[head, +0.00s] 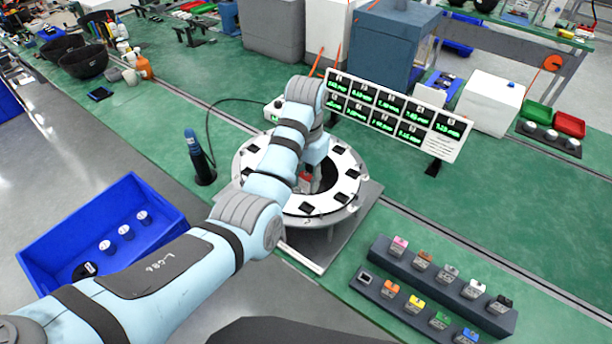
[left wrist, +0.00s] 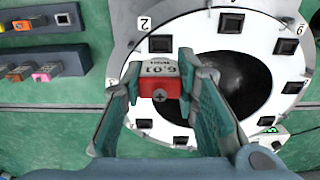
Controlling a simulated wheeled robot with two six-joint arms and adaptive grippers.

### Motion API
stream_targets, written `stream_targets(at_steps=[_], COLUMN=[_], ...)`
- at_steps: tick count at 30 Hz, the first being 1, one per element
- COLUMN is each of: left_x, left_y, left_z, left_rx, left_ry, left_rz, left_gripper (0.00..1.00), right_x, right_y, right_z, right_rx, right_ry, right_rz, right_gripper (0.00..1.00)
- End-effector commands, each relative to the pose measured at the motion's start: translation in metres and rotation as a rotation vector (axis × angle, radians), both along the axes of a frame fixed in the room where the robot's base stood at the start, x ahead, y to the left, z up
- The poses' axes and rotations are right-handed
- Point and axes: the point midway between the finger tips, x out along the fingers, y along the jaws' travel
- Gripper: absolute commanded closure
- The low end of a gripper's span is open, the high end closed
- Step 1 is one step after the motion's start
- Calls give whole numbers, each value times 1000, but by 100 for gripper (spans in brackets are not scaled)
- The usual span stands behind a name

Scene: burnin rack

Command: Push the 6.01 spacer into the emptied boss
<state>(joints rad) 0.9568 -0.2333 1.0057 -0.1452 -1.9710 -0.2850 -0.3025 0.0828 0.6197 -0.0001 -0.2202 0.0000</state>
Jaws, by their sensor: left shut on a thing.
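My left gripper (head: 310,186) is shut on the red spacer (head: 305,178). In the left wrist view the ring (left wrist: 205,50) shows a boss (left wrist: 161,44) by the number 2, just beyond the spacer. The spacer appears held above the ring; I cannot tell which boss is the emptied one. My right gripper is not in view.
A dark rack (head: 440,290) with several coloured spacers and an open slot stands at right. A display board (head: 395,112) stands behind the ring. A blue bin (head: 150,240) is at left, and a dark blue upright tool (head: 196,155) stands left of the ring.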

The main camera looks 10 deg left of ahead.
Motion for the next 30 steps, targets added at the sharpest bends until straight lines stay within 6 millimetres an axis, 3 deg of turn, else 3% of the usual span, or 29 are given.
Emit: stream_targets(at_steps=[13, 30], left_x=[-1, 0], left_y=[2, 2], left_z=[-51, -54], left_rx=[0, 0], left_ry=[1, 1], left_rz=[4, 5], left_gripper=[100, 100], right_x=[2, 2], right_y=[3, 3], right_z=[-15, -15], right_rx=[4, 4], right_ry=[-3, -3], right_rz=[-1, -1], right_gripper=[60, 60])
